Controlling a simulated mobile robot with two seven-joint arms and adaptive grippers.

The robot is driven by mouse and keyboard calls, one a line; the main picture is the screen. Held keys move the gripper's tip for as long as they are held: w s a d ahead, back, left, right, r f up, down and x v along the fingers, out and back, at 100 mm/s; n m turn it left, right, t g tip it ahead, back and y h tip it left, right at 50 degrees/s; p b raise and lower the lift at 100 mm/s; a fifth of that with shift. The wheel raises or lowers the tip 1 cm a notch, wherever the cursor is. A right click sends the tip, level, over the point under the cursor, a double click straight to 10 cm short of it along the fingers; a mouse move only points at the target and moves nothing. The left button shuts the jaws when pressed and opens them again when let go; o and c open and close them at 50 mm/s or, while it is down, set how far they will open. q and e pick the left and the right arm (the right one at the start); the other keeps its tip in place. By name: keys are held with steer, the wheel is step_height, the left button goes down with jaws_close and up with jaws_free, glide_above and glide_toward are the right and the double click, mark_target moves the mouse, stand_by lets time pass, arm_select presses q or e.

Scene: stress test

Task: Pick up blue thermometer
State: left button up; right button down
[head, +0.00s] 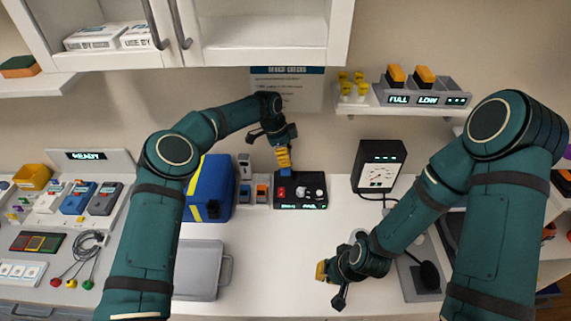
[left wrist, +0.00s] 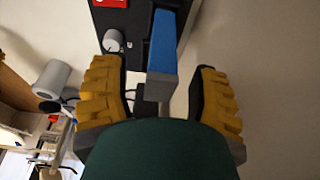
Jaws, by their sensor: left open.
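The blue thermometer (head: 285,172) stands at the back of the counter, at the upper edge of a black device with knobs and lit displays (head: 300,190). My left gripper (head: 283,157) is just above it, and its yellow finger pads partly hide it in the head view. In the left wrist view the thermometer (left wrist: 162,50) reaches between the two spread yellow pads of the left gripper (left wrist: 160,95), with a gap on each side. My right gripper (head: 328,283) is low over the counter, well right of the thermometer; its finger opening is unclear.
A blue bag with a yellow stripe (head: 208,188) and small devices (head: 262,191) stand left of the black device. A monitor (head: 379,166) stands to the right. A grey tray (head: 198,270) lies in front. The middle counter is clear.

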arm_select(q)
steer(key=shift+d+f, duration=0.25)
steer(key=shift+f, duration=0.35)
jaws_close()
